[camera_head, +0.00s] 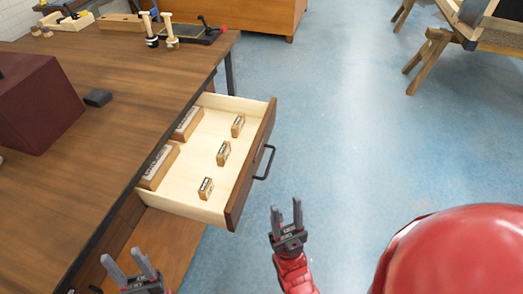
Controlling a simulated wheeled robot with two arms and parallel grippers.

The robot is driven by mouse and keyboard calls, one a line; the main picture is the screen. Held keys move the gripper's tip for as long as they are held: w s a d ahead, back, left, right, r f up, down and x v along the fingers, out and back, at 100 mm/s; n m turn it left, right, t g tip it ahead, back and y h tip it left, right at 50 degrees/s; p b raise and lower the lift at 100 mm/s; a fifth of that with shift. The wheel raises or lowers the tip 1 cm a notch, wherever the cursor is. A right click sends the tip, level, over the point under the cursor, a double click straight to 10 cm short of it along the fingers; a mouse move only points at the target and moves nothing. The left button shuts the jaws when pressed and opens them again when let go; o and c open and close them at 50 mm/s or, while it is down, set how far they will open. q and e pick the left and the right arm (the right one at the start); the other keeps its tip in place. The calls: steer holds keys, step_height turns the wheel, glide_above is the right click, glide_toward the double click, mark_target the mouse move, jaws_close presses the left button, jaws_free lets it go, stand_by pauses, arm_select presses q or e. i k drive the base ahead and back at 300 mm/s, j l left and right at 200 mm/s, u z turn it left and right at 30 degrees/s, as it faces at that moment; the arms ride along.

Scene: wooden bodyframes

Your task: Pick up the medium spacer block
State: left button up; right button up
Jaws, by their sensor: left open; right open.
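Three small wooden blocks with dark labels stand in a row in an open drawer: a far one (238,125), a middle one (223,153) and a near one (206,188). I cannot read their labels, so I cannot tell which is the medium spacer block. My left gripper (130,264) is open and empty at the bottom left, in front of the desk. My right gripper (287,214) is open and empty over the floor, to the right of the drawer and apart from it.
The drawer (248,168) is pulled out from the wooden desk (110,150) and has a black handle (264,163). Two larger labelled wooden blocks (160,167) (187,123) lie along its left side. A dark red box (38,105) stands on the desk.

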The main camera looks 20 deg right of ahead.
mark_target(224, 152)
steer(key=k+j, duration=0.35)
steer(key=k+j+u, duration=0.1)
steer(key=k+j, duration=0.25)
steer(key=j, duration=0.2)
